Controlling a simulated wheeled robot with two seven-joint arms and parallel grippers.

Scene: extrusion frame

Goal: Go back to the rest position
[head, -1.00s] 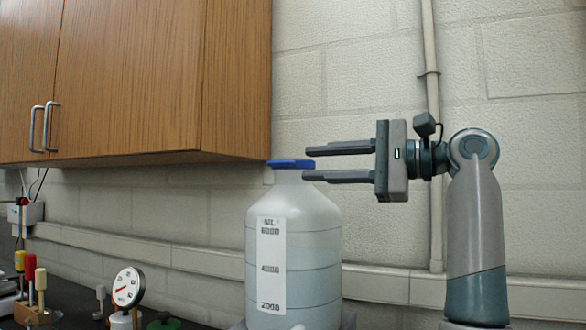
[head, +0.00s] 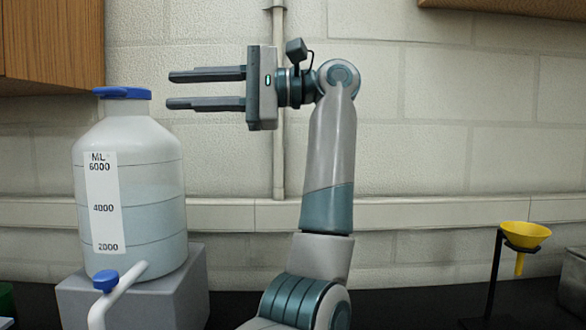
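My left gripper (head: 168,90) is held level and points left, high in front of the wall. Its two fingers are apart with nothing between them. The fingertips are a little to the right of the blue cap (head: 122,93) of a large translucent jug (head: 155,190) and do not touch it in the picture. My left arm (head: 332,150) rises from the bottom of the view to the gripper. My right gripper is not in view.
The jug stands upright on a grey block (head: 183,303), with a blue-knobbed white spout (head: 118,292) at the front. A yellow funnel (head: 525,235) sits in a black stand at right on the dark counter. Wooden cabinets (head: 55,45) hang at the upper corners.

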